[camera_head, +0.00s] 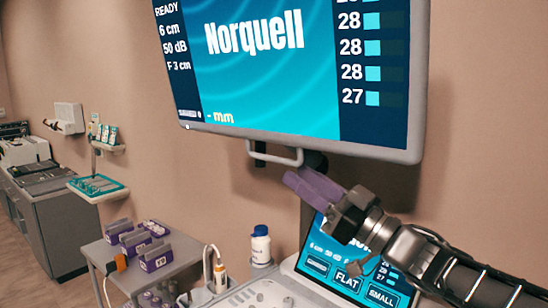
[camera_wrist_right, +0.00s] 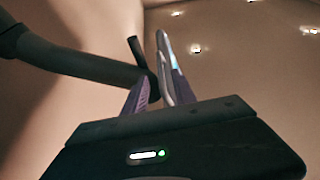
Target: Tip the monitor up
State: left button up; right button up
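The large monitor (camera_head: 275,60) shows a blue screen with the word Norquell and has a grey frame. A pale bar handle (camera_head: 272,157) hangs under its lower edge. My right gripper (camera_head: 292,180) has purple fingers and is just below the handle's right end. In the right wrist view, the two fingers of this gripper (camera_wrist_right: 160,80) stand apart. A slim grey piece, which looks like the handle (camera_wrist_right: 165,88), shows between them; I cannot tell whether they touch it. My left gripper is in neither view.
Below is a console with a tilted blue touch panel (camera_head: 355,265). A white bottle (camera_head: 261,245) and a probe in its holder (camera_head: 217,275) are left of it. A grey cart (camera_head: 185,252) carries purple holders (camera_head: 152,255). A dark arm (camera_wrist_right: 85,65) crosses the wrist view.

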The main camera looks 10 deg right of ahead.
aim_at(273, 160)
jog(key=p+x, duration=0.1)
jog(key=x, duration=0.6)
jog(key=shift+a+r+p, duration=0.1)
jog(key=shift+p, duration=0.3)
grip_shut()
dwell(1.0)
